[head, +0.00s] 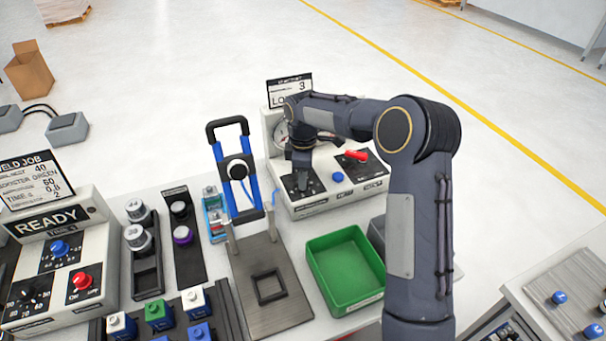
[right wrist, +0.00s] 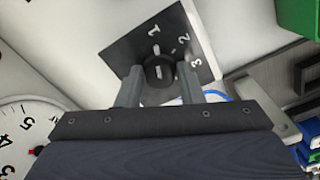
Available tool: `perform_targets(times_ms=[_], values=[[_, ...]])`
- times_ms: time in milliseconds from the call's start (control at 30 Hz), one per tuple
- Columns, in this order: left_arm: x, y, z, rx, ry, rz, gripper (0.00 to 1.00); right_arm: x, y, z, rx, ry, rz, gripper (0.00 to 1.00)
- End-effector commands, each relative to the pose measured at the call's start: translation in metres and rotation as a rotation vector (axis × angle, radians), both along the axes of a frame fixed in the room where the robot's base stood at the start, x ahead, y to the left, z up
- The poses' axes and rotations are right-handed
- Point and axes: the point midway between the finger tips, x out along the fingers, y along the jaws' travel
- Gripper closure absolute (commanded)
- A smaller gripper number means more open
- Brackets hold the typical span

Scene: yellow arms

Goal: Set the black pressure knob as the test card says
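The black pressure knob (right wrist: 160,68) sits on a black dial plate (right wrist: 124,54) marked 1, 2 and 3 in the right wrist view. A pale line shows on the knob, but I cannot tell surely which number it points to. My right gripper (right wrist: 162,86) has one finger on each side of the knob; the fingers look apart, and I see no clear contact. In the head view my right gripper (head: 301,176) is over the left dial of the tester, hiding the knob. The test card (head: 290,90) behind shows a 3 and "LO", partly covered by my arm. My left gripper is not in view.
The tester (head: 325,203) also has a blue knob (head: 338,177), a red lever (head: 357,155) and a round gauge (right wrist: 25,135). A green bin (head: 345,270) stands in front. A blue-railed press frame (head: 236,170) stands left, with a READY box (head: 60,262) farther left.

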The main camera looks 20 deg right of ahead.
Motion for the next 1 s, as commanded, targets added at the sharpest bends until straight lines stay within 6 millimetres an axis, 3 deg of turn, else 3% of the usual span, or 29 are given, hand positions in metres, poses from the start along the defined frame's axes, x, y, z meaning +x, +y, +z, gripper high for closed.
perform_targets(times_ms=[33, 200, 567, 1000], values=[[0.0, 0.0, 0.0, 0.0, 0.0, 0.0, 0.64, 0.0, 0.0, 0.0002, 0.0, 0.0, 0.0, 0.73], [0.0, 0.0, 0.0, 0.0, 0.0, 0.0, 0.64, 0.0, 0.0001, 0.0004, 0.0, 0.0, 0.0, 0.95], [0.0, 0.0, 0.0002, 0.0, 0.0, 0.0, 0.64, 0.0001, 0.0003, 0.0007, 0.0, -0.001, -0.059, 0.95], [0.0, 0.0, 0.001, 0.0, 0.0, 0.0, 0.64, 0.0004, 0.0008, 0.001, 0.0, -0.002, -0.402, 0.95]])
